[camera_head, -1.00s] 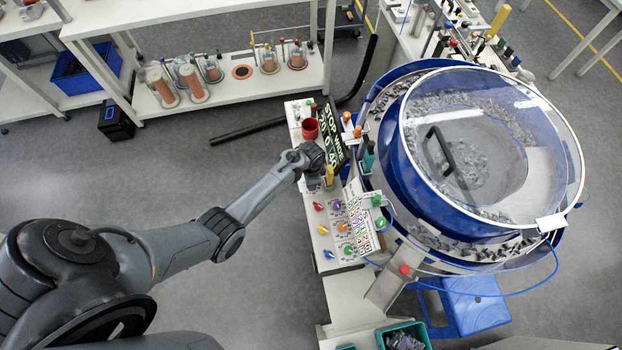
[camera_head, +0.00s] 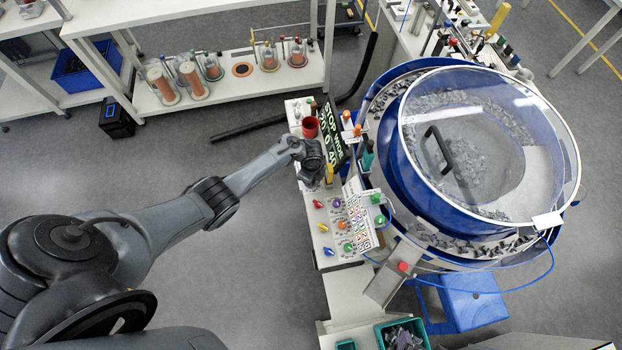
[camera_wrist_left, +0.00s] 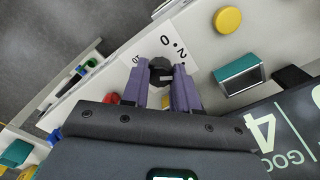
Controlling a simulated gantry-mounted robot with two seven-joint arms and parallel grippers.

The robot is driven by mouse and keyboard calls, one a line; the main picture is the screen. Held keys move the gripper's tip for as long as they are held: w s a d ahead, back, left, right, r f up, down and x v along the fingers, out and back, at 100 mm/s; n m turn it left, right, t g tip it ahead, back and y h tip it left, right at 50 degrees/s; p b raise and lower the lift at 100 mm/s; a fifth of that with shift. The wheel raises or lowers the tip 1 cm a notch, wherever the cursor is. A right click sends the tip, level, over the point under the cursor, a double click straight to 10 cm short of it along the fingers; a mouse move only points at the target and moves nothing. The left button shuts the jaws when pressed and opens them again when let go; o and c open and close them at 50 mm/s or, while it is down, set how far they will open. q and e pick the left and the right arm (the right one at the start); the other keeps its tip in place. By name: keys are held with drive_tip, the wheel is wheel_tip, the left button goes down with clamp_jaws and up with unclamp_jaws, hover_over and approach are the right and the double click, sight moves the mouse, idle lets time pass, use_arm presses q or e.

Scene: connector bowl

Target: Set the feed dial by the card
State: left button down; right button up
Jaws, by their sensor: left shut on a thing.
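My left gripper (camera_wrist_left: 160,88) is shut on a dark round dial knob (camera_wrist_left: 161,68), with one purple finger on each side of it. The knob sits on a white scale plate (camera_wrist_left: 181,47) with printed numbers, partly hidden by the fingers; "0" and "2" are readable. In the head view my left gripper (camera_head: 313,181) is at the panel's left edge, and the dial is hidden under it. A card (camera_head: 359,216) with rows of coloured symbols stands to its lower right. My right gripper is not in view.
A dark sign (camera_head: 333,134) with white writing stands close beside the gripper. A red cup (camera_head: 310,127) is above it. Coloured knobs, including a purple one (camera_head: 336,205), are below. The blue bowl feeder (camera_head: 392,160) with a clear lid is to the right.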

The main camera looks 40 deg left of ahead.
use_arm(q)
drive_tip(key=shift+m, duration=0.4)
drive_tip(key=c, duration=0.9)
unclamp_jaws()
drive_tip(key=shift+o, duration=0.2)
wheel_tip(320, 180, up, 11)
drive_tip(key=p, duration=0.3)
drive_tip(key=shift+f, duration=0.15)
